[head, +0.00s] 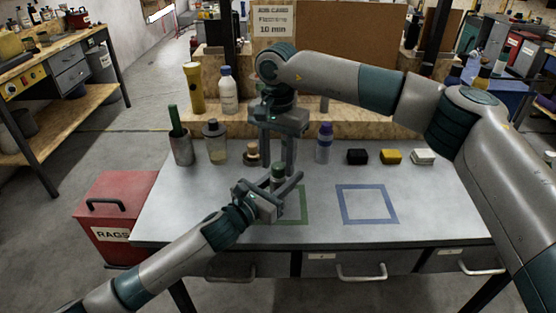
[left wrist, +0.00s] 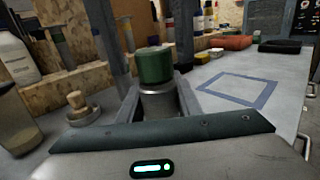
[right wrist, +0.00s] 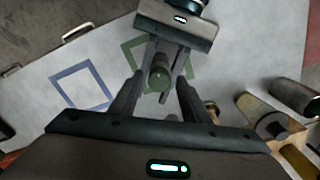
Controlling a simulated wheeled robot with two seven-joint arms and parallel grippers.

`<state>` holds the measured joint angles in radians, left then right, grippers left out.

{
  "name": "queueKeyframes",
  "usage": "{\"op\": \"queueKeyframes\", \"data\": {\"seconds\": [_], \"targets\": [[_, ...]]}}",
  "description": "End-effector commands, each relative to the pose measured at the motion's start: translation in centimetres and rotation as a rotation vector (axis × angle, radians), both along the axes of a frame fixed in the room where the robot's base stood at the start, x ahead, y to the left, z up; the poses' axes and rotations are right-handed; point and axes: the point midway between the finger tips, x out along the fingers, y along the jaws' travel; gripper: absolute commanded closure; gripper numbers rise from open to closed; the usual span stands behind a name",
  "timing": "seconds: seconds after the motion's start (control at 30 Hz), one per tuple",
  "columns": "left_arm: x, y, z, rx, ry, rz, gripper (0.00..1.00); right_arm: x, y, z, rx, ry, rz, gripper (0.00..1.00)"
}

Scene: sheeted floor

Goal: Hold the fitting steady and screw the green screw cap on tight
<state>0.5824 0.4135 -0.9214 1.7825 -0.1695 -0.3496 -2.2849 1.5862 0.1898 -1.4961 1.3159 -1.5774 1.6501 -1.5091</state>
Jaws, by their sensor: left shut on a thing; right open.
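The grey metal fitting (left wrist: 158,103) stands upright on the table by the green outlined square, with the green screw cap (left wrist: 154,65) on its top. Whether the cap is tight cannot be told. My left gripper (head: 283,188) is shut on the fitting, one finger on each side, below the cap. My right gripper (head: 278,158) points down from above and is open. In the right wrist view, the cap (right wrist: 159,77) shows between and beyond its spread fingers (right wrist: 157,100). In the left wrist view, these fingers hang on both sides of the cap, apart from it.
The green square (head: 303,216) and a blue square (head: 367,222) mark the grey tabletop; the blue one is empty. Cans and jars (head: 216,146) stand left. A red rags bin (head: 120,200) is beside the table.

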Motion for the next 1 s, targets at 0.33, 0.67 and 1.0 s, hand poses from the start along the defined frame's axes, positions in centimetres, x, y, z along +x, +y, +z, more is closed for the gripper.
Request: {"op": "queueKeyframes", "data": {"seconds": [0.33, 0.67, 1.0], "targets": [[-0.01, -0.01, -0.02, 0.0, 0.0, 0.0, 0.97, 0.0, -0.01, -0.01, 0.0, 0.001, 0.218, 0.57], [-0.01, -0.01, -0.02, 0.0, 0.0, 0.0, 0.97, 0.0, 0.0, -0.01, 0.0, 0.001, 0.216, 0.93], [-0.01, -0.01, -0.02, 0.0, 0.0, 0.0, 0.97, 0.0, 0.0, 0.0, 0.0, 0.001, 0.198, 0.99]]}}
